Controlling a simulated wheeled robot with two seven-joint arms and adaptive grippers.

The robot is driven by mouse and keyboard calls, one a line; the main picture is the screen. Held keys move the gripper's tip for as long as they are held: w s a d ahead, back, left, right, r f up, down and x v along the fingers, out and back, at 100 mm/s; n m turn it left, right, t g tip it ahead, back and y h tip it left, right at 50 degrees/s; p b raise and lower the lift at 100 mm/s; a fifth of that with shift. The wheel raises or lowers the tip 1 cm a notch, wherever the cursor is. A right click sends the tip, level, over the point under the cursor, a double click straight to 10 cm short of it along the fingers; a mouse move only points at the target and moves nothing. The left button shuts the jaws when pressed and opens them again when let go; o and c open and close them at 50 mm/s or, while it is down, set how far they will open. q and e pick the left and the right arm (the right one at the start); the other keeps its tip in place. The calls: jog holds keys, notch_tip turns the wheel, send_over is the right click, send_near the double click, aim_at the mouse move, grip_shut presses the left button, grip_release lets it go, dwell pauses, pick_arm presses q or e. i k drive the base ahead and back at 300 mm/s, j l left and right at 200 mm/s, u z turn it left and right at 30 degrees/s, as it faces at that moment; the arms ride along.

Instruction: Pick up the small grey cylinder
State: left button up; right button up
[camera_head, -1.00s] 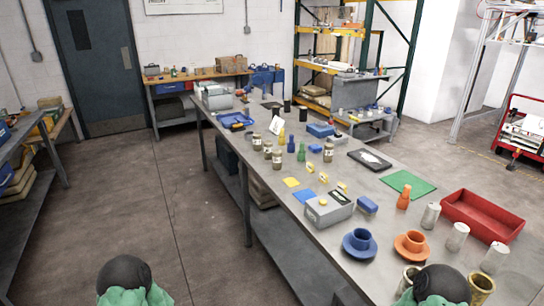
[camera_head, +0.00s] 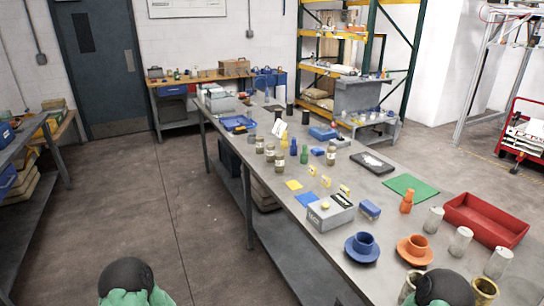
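Three light grey cylinders stand upright on the right part of the long table, beside the red tray: one cylinder (camera_head: 433,220) at the tray's left corner, a second cylinder (camera_head: 460,241) nearer me, and a third cylinder (camera_head: 497,262) nearest. I cannot tell which one is the small grey cylinder of the task. Neither of my grippers shows. Only black and green parts of my arms are at the bottom edge; the right one hides part of the table's near end.
The long grey table (camera_head: 370,285) runs from near right to far left. Near the cylinders are the red tray (camera_head: 486,221), an orange flanged part (camera_head: 414,250), a blue flanged part (camera_head: 362,248) and a brass cup (camera_head: 484,290). The floor (camera_head: 165,215) left of the table is clear.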

aim_at(270, 147)
jog(key=i+j+z, duration=0.15)
jog(key=i+j, duration=0.25)
jog(key=i+j+z, duration=0.15)
jog(key=i+j, duration=0.25)
jog(key=j, duration=0.15)
